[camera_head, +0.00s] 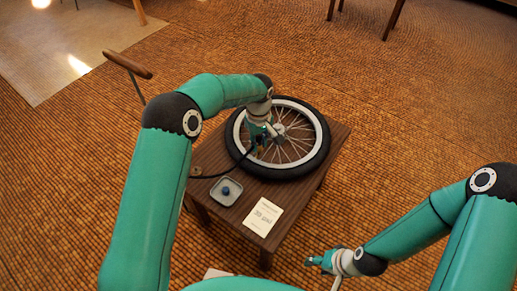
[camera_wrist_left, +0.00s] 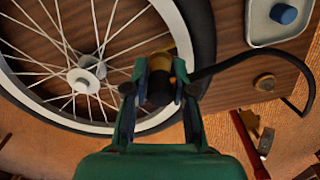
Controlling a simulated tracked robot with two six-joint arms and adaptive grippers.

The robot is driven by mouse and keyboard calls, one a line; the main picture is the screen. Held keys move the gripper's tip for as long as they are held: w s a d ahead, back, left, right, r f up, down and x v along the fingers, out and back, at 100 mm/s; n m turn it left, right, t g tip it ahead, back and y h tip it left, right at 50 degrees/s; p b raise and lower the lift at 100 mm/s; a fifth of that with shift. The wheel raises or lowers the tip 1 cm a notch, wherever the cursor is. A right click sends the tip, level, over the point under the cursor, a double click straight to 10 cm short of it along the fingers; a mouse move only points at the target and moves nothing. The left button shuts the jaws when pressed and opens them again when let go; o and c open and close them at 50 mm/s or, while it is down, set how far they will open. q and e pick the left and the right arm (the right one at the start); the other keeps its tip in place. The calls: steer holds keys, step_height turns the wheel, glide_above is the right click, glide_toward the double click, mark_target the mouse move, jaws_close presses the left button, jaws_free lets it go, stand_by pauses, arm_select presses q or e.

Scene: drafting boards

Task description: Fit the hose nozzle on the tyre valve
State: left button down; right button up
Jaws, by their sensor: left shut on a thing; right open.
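A spoked wheel with a black tyre (camera_head: 322,157) lies flat on the small wooden table (camera_head: 208,155). It also shows in the left wrist view (camera_wrist_left: 203,30). My left gripper (camera_head: 259,146) is over the near left part of the wheel, inside the tyre. In the left wrist view my left gripper (camera_wrist_left: 161,82) is shut on the dark and brass hose nozzle (camera_wrist_left: 159,90), beside the pale rim. The fingers partly hide the nozzle; I cannot tell whether it touches the valve, which I cannot make out clearly. My right gripper (camera_head: 325,262) is open and empty, right of the table's near end.
A black hose (camera_wrist_left: 235,57) curves from the nozzle past a round wooden knob (camera_wrist_left: 264,82) on the table. A grey tray (camera_head: 216,198) holds a blue cap (camera_head: 226,191). A "30 psi" card (camera_head: 263,217) lies beside it. A wooden handle (camera_head: 127,65) stands left of the table.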

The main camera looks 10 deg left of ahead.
arm_select(q)
steer(key=shift+f, duration=0.3)
steer(key=c, duration=0.9)
jaws_free()
